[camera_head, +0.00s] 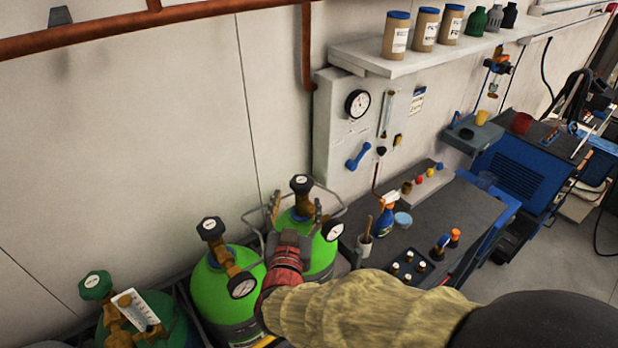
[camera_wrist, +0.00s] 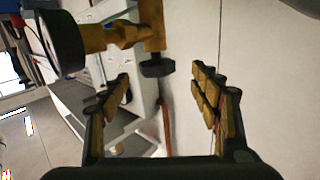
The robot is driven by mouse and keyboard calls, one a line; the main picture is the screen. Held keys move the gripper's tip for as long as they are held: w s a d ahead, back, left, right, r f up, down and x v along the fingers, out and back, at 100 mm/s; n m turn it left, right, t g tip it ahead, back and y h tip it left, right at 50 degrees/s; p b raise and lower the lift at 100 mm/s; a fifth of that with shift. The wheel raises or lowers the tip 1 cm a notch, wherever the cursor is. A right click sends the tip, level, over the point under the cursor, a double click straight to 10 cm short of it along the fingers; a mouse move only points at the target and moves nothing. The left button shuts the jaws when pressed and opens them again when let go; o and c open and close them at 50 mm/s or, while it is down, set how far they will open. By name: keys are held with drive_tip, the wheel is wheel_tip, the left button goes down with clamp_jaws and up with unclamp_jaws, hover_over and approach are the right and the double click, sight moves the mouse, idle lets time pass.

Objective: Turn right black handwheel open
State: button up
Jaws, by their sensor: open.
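The right black handwheel (camera_head: 301,184) tops the brass valve of the right green cylinder (camera_head: 319,262). In the wrist view the dark handwheel (camera_wrist: 157,68) sits on a brass valve body (camera_wrist: 125,36), ahead of the gap between my fingers. My gripper (camera_head: 297,208) is open and empty, its fingers spread to either side below the handwheel in the head view. In the wrist view my gripper (camera_wrist: 161,97) shows both padded fingers apart, with no visible contact. The left black handwheel (camera_head: 210,228) stands on the other bright green cylinder (camera_head: 215,290).
A round gauge (camera_head: 332,230) sticks out right of the valve; it is close on the left in the wrist view (camera_wrist: 62,43). A dark green handwheel (camera_head: 95,285) is at far left. A wall (camera_head: 150,130) stands close behind. A cluttered bench (camera_head: 430,225) is right.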

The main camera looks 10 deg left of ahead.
sight(300, 191)
drive_tip(key=shift+t+h, duration=0.6)
drive_tip(key=w, duration=0.6)
drive_tip(key=shift+w+a+p, duration=0.25)
drive_tip(key=shift+p, duration=0.05)
drive_tip(key=c, duration=0.4)
drive_tip(key=c, duration=0.7)
drive_tip(key=shift+c, duration=0.3)
